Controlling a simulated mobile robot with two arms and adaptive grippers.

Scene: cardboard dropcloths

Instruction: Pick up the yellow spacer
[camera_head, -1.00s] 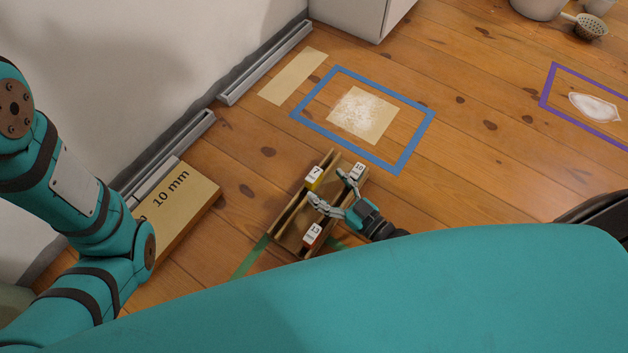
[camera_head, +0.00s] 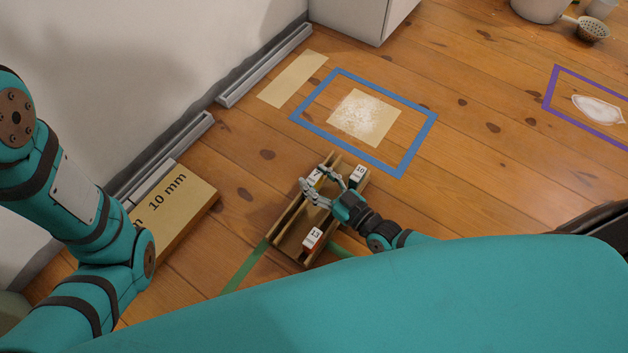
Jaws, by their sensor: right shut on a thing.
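The yellow spacer (camera_head: 316,176), with a white label reading 7, is at the far left part of the wooden tray (camera_head: 284,230). It is mostly hidden behind the fingers of my right gripper (camera_head: 314,179). My right gripper is shut on the yellow spacer, with one finger on each side. Whether the spacer is clear of the tray cannot be told. My left arm comes in at the left, but its gripper is out of view.
A red spacer labelled 13 (camera_head: 312,240) stands at the tray's near end, and a spacer labelled 10 (camera_head: 358,173) at its far right. A 10 mm box (camera_head: 185,200) lies left. A blue taped frame (camera_head: 420,138) lies beyond the tray.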

